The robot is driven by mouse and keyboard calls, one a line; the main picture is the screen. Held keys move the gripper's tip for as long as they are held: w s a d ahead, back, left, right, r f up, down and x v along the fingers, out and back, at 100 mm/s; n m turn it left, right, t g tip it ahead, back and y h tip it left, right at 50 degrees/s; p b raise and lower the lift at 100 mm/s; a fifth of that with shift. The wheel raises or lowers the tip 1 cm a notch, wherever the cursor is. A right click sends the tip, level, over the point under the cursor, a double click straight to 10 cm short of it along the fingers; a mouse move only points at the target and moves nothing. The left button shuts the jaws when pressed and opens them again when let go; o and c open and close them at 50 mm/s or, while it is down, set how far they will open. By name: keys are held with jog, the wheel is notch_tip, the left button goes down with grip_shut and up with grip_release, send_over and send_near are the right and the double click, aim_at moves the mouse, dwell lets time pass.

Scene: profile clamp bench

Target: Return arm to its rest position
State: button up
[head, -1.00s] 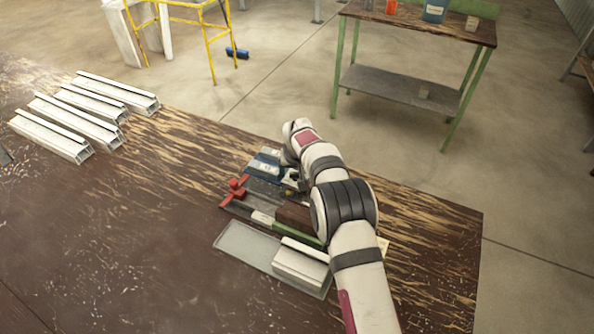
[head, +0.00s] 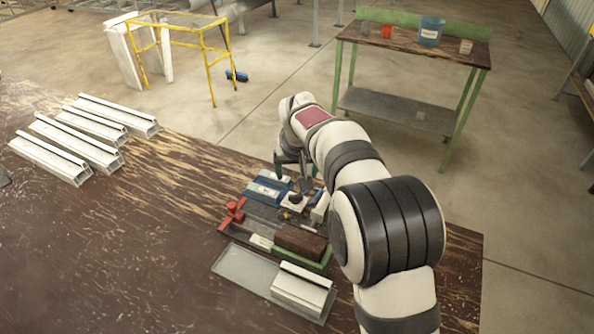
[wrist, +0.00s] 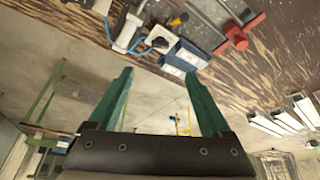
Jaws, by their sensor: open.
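My gripper (wrist: 158,100) shows in the wrist view as two green fingers spread wide apart with nothing between them. In the head view my arm is raised over the right part of the bench, and my gripper (head: 292,172) is partly hidden behind my wrist, above the clamp fixture. The fixture has a red clamp (head: 233,214), a blue block (head: 268,187) and a brown block (head: 300,241). The red clamp (wrist: 236,36) and blue block (wrist: 187,58) also show in the wrist view, beyond the fingertips.
A grey tray (head: 240,267) holding a white profile (head: 302,287) lies at the bench's front. Several white profiles (head: 75,140) lie at the left. A yellow frame (head: 207,62) and a green-legged table (head: 400,110) stand beyond the bench. The bench's middle is clear.

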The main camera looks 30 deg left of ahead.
dwell(0.3)
jog(key=s+d+r+m+g, duration=0.1)
jog(key=s+d+r+m, duration=0.1)
jog(key=s+d, duration=0.45)
jog(key=s+d+r+m+h, duration=0.1)
jog(key=s+d+r+m, duration=0.15)
jog(key=d, duration=0.65)
jog(key=s+d+r+m+g, duration=0.1)
jog(key=s+d+r+m, duration=0.15)
jog(key=s+d, duration=0.4)
jog(key=s+d+f+m+g, duration=0.1)
jog(key=s+d, duration=0.3)
jog(key=s, duration=0.5)
jog(key=s+d+f+m+g, duration=0.1)
jog(key=s+d+f+m, duration=0.1)
jog(key=s, duration=0.6)
jog(key=d+m, duration=0.1)
jog(key=d, duration=0.1)
jog(key=shift+s+d+f+y, duration=0.3)
jog(key=shift+s+d+f, duration=0.05)
jog(key=shift+f, duration=0.05)
